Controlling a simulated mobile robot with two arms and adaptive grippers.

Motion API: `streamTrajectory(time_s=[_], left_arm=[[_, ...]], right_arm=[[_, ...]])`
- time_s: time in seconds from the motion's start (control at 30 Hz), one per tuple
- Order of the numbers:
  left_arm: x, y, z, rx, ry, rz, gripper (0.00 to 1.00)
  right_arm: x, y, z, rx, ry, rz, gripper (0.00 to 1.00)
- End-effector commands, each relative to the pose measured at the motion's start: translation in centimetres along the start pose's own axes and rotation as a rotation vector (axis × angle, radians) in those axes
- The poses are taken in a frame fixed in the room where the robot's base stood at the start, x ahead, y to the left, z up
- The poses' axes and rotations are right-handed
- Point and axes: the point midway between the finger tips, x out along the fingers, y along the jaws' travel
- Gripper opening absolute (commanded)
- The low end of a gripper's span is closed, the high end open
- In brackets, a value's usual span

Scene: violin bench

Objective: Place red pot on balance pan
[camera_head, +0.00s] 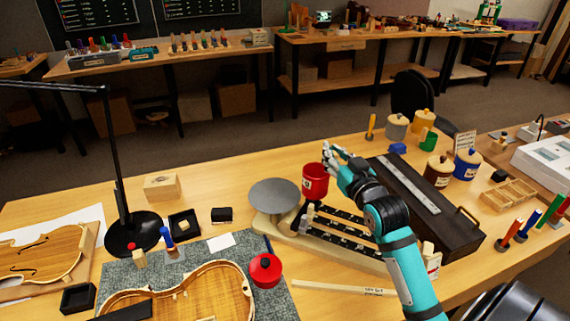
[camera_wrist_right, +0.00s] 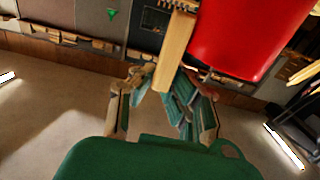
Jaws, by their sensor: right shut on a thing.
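The red pot (camera_head: 315,181) is open at the top and upright in the head view, just right of the balance pan (camera_head: 274,195). The pan is a round grey disc and is empty. My right gripper (camera_head: 328,159) is shut on the pot at its upper right side and holds it beside the pan, above the balance's beam area. The red pot (camera_wrist_right: 240,35) also fills the upper right of the right wrist view, near the fingers (camera_wrist_right: 165,100). The exact grip contact is hard to make out. My left gripper is not in view.
A red lid (camera_head: 265,271) lies on the grey mat by the violin body (camera_head: 185,295). A dark long case (camera_head: 425,205) stands right of the balance, with several lidded pots behind it. A black lamp (camera_head: 133,232) stands to the left. Bench left of the pan is partly clear.

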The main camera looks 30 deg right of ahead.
Motion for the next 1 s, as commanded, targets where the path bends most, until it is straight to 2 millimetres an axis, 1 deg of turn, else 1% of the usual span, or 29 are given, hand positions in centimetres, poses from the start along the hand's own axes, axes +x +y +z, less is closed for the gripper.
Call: streamTrajectory(time_s=[0.03,0.2,0.3,0.4,0.57,0.8,0.9,1.0], left_arm=[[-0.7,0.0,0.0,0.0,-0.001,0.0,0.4],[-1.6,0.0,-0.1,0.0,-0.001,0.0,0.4],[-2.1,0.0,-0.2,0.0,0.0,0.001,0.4],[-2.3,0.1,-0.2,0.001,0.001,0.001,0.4],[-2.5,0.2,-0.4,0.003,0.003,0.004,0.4],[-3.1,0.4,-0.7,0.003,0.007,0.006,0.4],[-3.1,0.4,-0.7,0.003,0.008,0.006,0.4],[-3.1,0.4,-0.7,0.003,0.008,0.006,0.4]], right_arm=[[1.0,-1.2,-0.3,0.008,0.003,-0.002,0.0],[3.9,-4.7,0.1,0.007,0.002,-0.003,0.0],[5.4,-6.5,0.4,0.005,0.001,-0.002,0.0],[6.5,-7.7,0.7,0.004,0.001,-0.001,0.0],[7.2,-8.5,1.2,-0.001,-0.001,-0.001,0.0],[7.1,-8.5,4.1,-0.002,-0.001,-0.001,0.0],[7.1,-8.5,4.5,-0.002,0.002,-0.001,0.0],[7.1,-8.5,4.5,-0.002,0.003,-0.001,0.0]])
